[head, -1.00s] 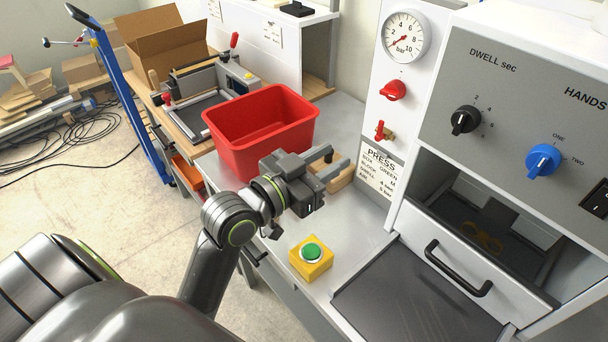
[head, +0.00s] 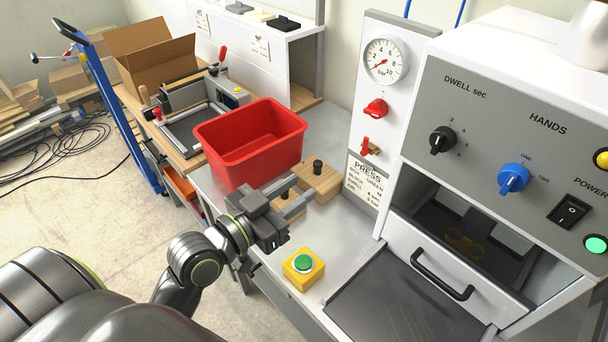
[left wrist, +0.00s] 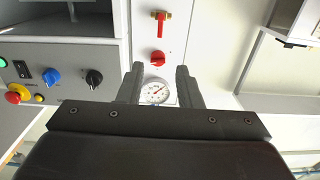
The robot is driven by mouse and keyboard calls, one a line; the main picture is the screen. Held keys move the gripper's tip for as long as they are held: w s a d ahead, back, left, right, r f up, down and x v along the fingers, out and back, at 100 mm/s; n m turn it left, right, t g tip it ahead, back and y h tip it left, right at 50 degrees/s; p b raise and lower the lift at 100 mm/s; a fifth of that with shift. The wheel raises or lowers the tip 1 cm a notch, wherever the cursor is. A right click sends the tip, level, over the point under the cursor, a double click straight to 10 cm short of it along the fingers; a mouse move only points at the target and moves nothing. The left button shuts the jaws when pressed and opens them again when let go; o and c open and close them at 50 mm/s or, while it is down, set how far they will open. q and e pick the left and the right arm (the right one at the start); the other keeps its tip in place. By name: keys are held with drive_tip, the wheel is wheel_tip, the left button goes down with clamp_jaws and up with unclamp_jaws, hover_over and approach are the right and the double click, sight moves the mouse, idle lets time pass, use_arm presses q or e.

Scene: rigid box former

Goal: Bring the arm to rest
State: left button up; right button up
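My left gripper (head: 303,190) hangs above the grey worktop (head: 338,130) in the head view, between the red bin and the yellow button box. Its two fingers are apart, with nothing between them. In the left wrist view the open fingers (left wrist: 159,72) frame the pressure gauge (left wrist: 155,91), which lies well beyond them. A wooden block with a black knob (head: 325,181) is just past the fingertips in the head view; whether they touch cannot be told. My right gripper is in neither view.
A red bin (head: 250,145) stands behind the gripper. A yellow box with a green button (head: 303,268) sits in front of it. The press (head: 470,250), with a black handle (head: 442,274), is at the right. Open floor (head: 75,220) lies at the left.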

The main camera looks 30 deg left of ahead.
use_arm(q)
drive_tip(key=s+a+f+n+g+y, duration=0.2)
drive_tip(key=s+a+f+g+y, duration=0.15)
drive_tip(key=s+f, duration=0.35)
drive_tip(key=s+a+f+n+g+y, duration=0.1)
drive_tip(key=s+a+f+g+y, duration=0.15)
drive_tip(key=s+f+g, duration=0.45)
drive_tip(key=s+a+f+n+g+y, duration=0.2)
drive_tip(key=s+a+f+g, duration=0.15)
drive_tip(key=f, duration=0.65)
wheel_tip(320, 180, down, 24)
drive_tip(key=s+a, duration=0.1)
drive_tip(key=a, duration=0.1)
drive_tip(key=s+d+f+g, duration=0.1)
drive_tip(key=s+f, duration=1.3)
drive_tip(key=f, duration=0.1)
drive_tip(key=shift+s+d+g+h, duration=0.25)
drive_tip(key=shift+d+g+h, duration=0.1)
drive_tip(key=shift+g+h, duration=0.05)
